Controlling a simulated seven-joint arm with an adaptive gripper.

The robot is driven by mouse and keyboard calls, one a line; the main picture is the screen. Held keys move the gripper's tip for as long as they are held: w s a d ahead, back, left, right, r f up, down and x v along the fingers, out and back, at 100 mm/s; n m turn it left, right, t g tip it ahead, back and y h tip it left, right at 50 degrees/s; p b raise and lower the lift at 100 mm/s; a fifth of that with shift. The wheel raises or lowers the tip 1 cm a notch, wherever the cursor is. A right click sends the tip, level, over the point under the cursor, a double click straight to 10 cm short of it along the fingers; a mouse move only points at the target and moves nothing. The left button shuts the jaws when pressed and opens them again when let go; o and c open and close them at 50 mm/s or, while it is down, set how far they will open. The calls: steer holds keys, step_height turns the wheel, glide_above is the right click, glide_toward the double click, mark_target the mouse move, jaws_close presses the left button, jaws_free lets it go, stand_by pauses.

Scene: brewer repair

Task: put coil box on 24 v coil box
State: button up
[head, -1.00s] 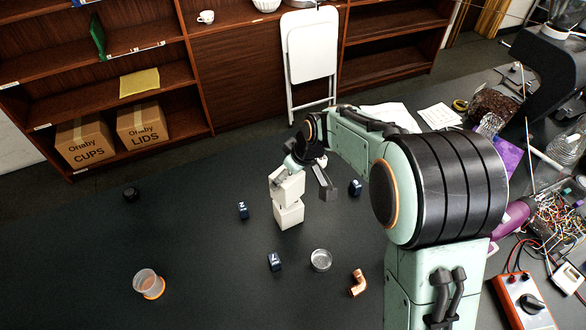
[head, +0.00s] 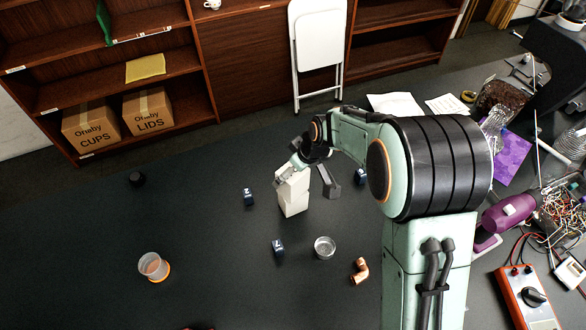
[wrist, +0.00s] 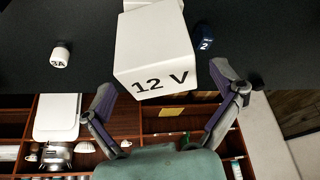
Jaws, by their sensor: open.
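A white coil box marked "12 V" (wrist: 150,75) is in front of my open gripper (wrist: 165,108) in the wrist view; the fingers are spread, with the box apart from both. In the head view this box (head: 292,182) is the upper of two stacked white boxes on the dark table. The lower white box (head: 294,208) stands directly under it, its label not visible; the wrist view shows only a bit of it at the top. My gripper (head: 305,182) is beside the upper box in the head view, one finger partly over its left side.
Small dark blocks (head: 249,197) (head: 278,248), a clear round dish (head: 324,247), a copper elbow (head: 360,271) and a clear cup (head: 153,266) lie around the stack. An orange meter (head: 528,298) and wires are at right. The table's left is mostly clear.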

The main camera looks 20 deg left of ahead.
steer(key=v, duration=1.1)
steer(key=s+d+r+m+h, duration=0.1)
steer(key=s+d+r+m, duration=0.1)
steer(key=s+d, duration=0.3)
steer(key=s+d+r+m+h, duration=0.1)
steer(key=s+d+r+m, duration=0.15)
steer(key=d, duration=0.35)
steer(key=s+d+f+m+g, duration=0.1)
steer(key=s+d+m, duration=0.3)
steer(key=s, duration=0.3)
steer(key=s+d+f+m+g+h, duration=0.1)
steer(key=s+d+f+m, duration=0.1)
steer(key=s+d+m, duration=0.2)
steer(key=s+d, duration=0.2)
steer(key=s, duration=0.2)
steer(key=shift+s, duration=0.15)
stand_by(4.1)
